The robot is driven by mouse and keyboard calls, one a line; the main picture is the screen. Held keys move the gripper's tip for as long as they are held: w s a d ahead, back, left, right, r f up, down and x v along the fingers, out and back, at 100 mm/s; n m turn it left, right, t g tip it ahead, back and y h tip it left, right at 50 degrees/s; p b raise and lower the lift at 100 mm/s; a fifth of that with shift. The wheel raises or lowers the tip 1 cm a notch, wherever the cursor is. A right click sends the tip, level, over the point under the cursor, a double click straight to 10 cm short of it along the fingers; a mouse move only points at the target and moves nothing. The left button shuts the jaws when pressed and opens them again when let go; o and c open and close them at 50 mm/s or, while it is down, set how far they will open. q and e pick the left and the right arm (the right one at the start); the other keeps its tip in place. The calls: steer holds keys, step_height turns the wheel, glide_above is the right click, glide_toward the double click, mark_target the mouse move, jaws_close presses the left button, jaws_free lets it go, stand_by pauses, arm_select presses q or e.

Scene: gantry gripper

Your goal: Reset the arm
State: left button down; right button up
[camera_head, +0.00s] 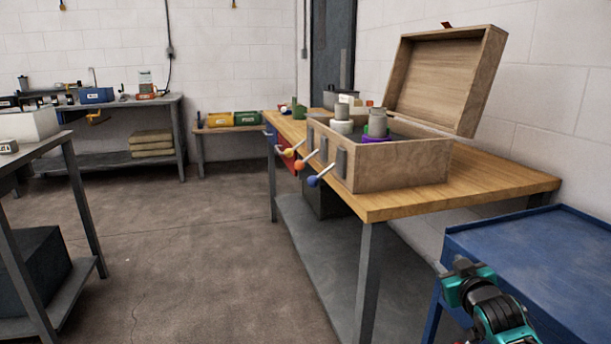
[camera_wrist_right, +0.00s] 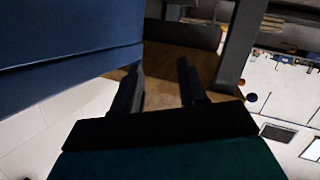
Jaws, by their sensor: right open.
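My right arm, teal and black, comes in at the bottom right of the head view, with its hand end low in front of the blue table. In the right wrist view my right gripper (camera_wrist_right: 158,82) has its two dark fingers apart, with nothing between them. My left gripper and arm are not in the head view. An open wooden box (camera_head: 400,165) with its lid raised stands on the wooden workbench (camera_head: 490,180), well apart from the right arm.
The blue table (camera_head: 550,245) is close beside my right arm; a blue surface (camera_wrist_right: 70,35) also fills the wrist view's upper left. Levers with coloured knobs (camera_head: 312,181) stick out at the box's left side. A grey table (camera_head: 60,150) stands at left. The floor between is clear.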

steer(key=s+a+f+g+y, duration=0.2)
steer(key=s+a+f, duration=0.7)
steer(key=s+f, duration=0.4)
steer(key=s+a+f+g+y, duration=0.15)
steer(key=s+a, duration=0.25)
steer(key=s, duration=0.5)
steer(key=s+a+f+g+y, duration=0.1)
steer(key=s+a+f, duration=0.15)
steer(key=s, duration=0.65)
arm_select(q)
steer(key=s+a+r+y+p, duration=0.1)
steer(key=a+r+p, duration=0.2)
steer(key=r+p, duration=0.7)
steer(key=p, duration=0.4)
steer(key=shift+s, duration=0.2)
arm_select(e)
step_height(320, 180, up, 11)
steer(key=s+d+h, duration=0.1)
steer(key=s, duration=0.1)
steer(key=shift+d, duration=0.4)
steer(key=shift+s+h, duration=0.1)
steer(key=shift+h, duration=0.15)
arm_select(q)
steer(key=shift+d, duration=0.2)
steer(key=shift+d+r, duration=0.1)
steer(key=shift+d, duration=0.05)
arm_select(e)
steer(key=shift+d, duration=0.15)
